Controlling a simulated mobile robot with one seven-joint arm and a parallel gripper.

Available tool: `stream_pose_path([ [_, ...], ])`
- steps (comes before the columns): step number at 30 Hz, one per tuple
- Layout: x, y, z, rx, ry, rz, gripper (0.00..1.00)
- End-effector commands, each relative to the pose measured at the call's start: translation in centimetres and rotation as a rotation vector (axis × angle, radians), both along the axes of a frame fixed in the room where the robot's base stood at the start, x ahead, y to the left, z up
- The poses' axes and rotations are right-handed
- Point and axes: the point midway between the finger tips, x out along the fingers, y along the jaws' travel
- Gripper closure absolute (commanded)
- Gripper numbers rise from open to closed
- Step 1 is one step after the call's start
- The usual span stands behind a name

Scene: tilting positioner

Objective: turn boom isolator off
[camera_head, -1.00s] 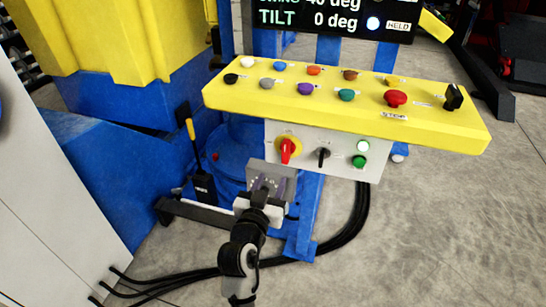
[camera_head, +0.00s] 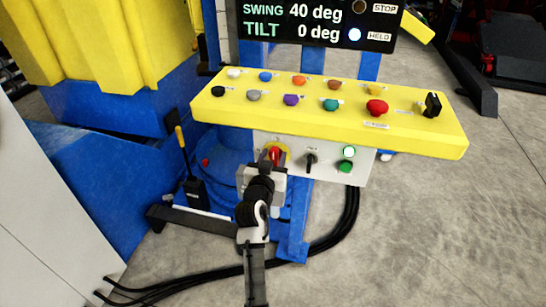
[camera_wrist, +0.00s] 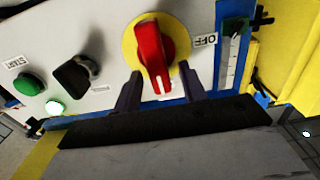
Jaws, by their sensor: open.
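The isolator is a red rotary handle (camera_wrist: 154,58) on a yellow round plate (camera_wrist: 177,35), on the white front panel (camera_wrist: 100,30). An OFF label (camera_wrist: 205,41) sits beside the plate in the wrist view. My gripper (camera_wrist: 160,90) is open, with one dark finger on each side of the handle's lower end; I cannot tell whether either finger touches it. In the head view the red handle (camera_head: 275,154) shows just above my gripper (camera_head: 264,170), which partly hides the yellow plate.
A black selector switch (camera_head: 310,160) and green buttons (camera_head: 345,166) are right of the isolator. The yellow button console (camera_head: 215,108) with a red stop button (camera_head: 377,107) overhangs the panel. Black cables (camera_head: 335,236) run below.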

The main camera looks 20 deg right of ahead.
Motion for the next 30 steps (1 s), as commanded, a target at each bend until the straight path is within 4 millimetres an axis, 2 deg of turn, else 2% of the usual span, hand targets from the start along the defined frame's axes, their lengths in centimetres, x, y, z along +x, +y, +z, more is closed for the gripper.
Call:
stream_pose_path([
  [5,-0.01,0.01,-0.02,0.000,0.000,0.000,0.58],
  [12,-0.03,0.03,-0.02,0.000,0.000,0.000,0.90],
  [15,-0.03,0.03,-0.02,0.000,0.000,0.000,1.00],
  [23,0.00,0.09,-0.01,-0.019,0.014,0.000,1.00],
  [30,0.17,0.30,0.01,-0.114,0.078,0.001,1.00],
])
